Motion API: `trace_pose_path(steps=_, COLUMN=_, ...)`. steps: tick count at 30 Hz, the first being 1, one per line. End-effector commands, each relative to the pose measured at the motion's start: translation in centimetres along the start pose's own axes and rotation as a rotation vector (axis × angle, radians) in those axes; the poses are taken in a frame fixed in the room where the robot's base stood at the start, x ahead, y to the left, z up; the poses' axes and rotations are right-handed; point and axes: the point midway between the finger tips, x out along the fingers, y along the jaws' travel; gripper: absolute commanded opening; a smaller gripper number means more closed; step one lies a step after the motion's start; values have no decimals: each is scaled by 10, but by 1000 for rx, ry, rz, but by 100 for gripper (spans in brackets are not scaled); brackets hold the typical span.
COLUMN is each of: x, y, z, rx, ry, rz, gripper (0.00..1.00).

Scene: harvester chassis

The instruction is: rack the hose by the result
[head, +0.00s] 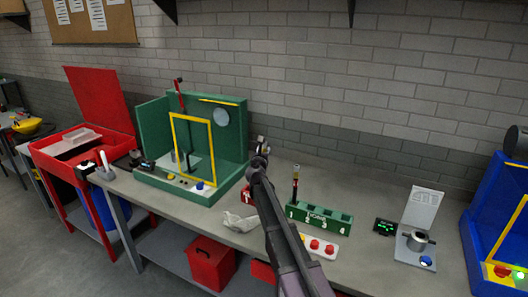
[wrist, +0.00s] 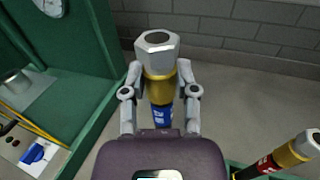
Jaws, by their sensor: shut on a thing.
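My gripper (wrist: 160,105) is shut on a hose (wrist: 158,72) with a silver hex end, a gold collar and a blue label. It holds the hose upright; the lower end is hidden behind my gripper. In the head view my gripper (head: 260,162) is above the bench, between the green test rig (head: 150,120) and the green rack (head: 322,222). The rack has slots numbered 1 to 4. Another hose (head: 295,183) with a red label stands in slot 1; it also shows in the wrist view (wrist: 285,158). The other slots look empty.
A crumpled pale cloth (head: 240,220) lies left of my arm. A blue rig (head: 500,215) is far right.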

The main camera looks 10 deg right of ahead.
Motion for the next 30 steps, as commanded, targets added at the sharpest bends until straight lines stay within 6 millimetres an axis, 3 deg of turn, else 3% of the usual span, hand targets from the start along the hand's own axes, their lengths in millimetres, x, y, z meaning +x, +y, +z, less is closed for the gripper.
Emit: trace_pose_path(steps=30, x=0, y=2, z=-9, rx=0, ry=0, rz=2, gripper=0)
